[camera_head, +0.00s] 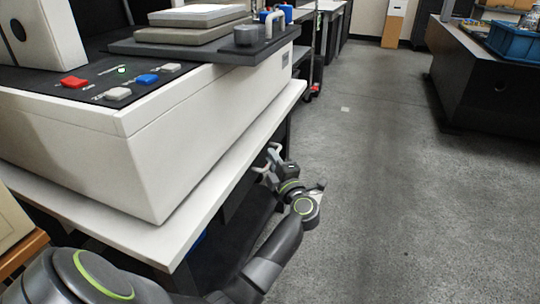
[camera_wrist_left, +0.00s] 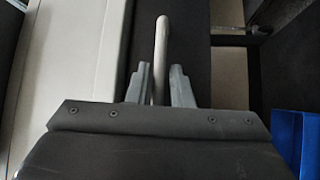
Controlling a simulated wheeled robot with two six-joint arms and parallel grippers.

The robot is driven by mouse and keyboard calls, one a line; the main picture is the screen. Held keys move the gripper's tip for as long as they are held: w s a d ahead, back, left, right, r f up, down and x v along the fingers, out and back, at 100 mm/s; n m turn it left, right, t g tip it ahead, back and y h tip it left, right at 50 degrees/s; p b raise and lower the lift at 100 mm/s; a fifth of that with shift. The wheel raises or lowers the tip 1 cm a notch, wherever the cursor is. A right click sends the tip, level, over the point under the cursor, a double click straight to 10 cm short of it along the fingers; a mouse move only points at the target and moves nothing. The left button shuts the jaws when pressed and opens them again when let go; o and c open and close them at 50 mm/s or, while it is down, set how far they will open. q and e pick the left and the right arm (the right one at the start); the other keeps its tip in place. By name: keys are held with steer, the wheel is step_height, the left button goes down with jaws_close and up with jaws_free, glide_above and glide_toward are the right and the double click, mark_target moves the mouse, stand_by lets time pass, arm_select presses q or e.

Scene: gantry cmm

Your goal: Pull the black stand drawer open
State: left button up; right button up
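The black stand (camera_head: 236,203) is below the white worktop; its drawer front is mostly hidden by the worktop and my left arm. A pale drawer handle (camera_head: 275,148) shows beside my left gripper (camera_head: 270,166). In the left wrist view, the pale handle (camera_wrist_left: 161,38) runs between the two grey fingers of my left gripper (camera_wrist_left: 160,78). The fingers lie close on both sides of the handle, but I cannot tell whether they press on it. A dark surface (camera_wrist_left: 185,38) lies beyond it. My right gripper is not in view.
The white worktop (camera_head: 145,241) carries a large white machine (camera_head: 180,130) with red and blue buttons. Grey floor (camera_head: 400,200) is open to the right of the stand. A dark bench with a blue crate (camera_head: 513,42) stands far right.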

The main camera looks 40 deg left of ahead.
arm_select(q)
steer(key=shift+w+a, duration=0.1)
steer(key=shift+a, duration=0.1)
jaws_close()
steer(key=shift+d, duration=0.2)
